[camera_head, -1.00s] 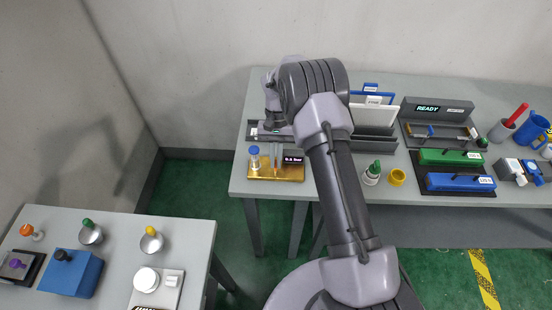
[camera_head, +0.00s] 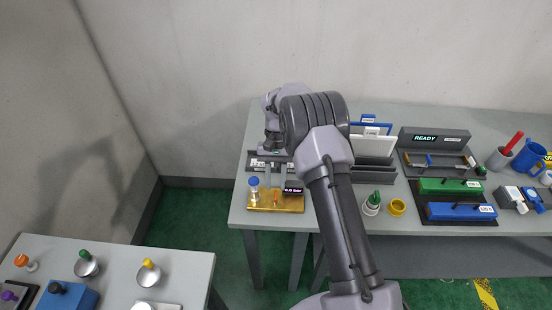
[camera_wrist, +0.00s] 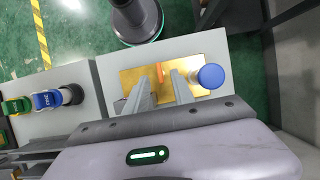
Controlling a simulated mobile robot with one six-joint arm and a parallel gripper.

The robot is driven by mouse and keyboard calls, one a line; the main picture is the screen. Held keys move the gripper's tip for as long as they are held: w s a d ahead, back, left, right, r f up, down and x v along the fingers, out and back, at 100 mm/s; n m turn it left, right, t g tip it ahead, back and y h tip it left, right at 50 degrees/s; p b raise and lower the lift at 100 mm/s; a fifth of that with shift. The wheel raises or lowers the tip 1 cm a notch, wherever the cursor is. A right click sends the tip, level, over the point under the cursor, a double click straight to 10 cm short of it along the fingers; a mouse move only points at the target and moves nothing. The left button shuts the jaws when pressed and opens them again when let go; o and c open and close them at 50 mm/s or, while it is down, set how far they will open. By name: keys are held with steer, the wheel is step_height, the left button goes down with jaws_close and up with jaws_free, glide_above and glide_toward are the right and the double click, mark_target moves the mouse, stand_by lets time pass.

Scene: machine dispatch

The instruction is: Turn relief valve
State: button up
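A gold plate (camera_head: 292,206) lies near the front left of the far table, with a blue-capped post (camera_head: 253,182), a small orange lever (camera_head: 276,197) and a dark display (camera_head: 293,188) that seems to read 0.0 bar. My gripper (camera_head: 273,182) is above this plate, pointing down. In the wrist view, my gripper (camera_wrist: 160,77) is open and the orange lever (camera_wrist: 160,66) shows between the fingertips. I cannot tell whether the fingers touch it. The blue cap (camera_wrist: 210,76) is just right of the right finger, over the gold plate (camera_wrist: 130,82).
A grey rack (camera_head: 374,170) stands right of my arm. A green-capped bottle (camera_head: 372,203), a yellow ring (camera_head: 397,207) and green (camera_head: 448,186) and blue (camera_head: 458,211) blocks are further right. A near table (camera_head: 188,270) at lower left holds several knobs.

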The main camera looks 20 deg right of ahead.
steer(key=p+v, duration=0.3)
steer(key=v, duration=1.1)
steer(key=s+a+r+t+b, duration=0.3)
steer(key=s+r+t+b, duration=0.2)
steer(key=s+r+b, duration=0.7)
steer(key=s+a+f+t+b, duration=0.1)
steer(key=s+f+b, duration=0.1)
steer(key=s, duration=0.5)
steer(key=s+a+f+t+b, duration=0.1)
steer(key=s+f+t+b, duration=0.1)
steer(key=s+f, duration=0.3)
steer(key=s+a+f+m+t+b, duration=0.1)
steer(key=s+f+t+b, duration=0.1)
steer(key=s, duration=0.7)
step_height(320, 180, down, 2)
steer(key=shift+f+y+b, duration=0.25)
steer(key=shift+y+b, duration=0.05)
steer(key=shift+b, duration=0.2)
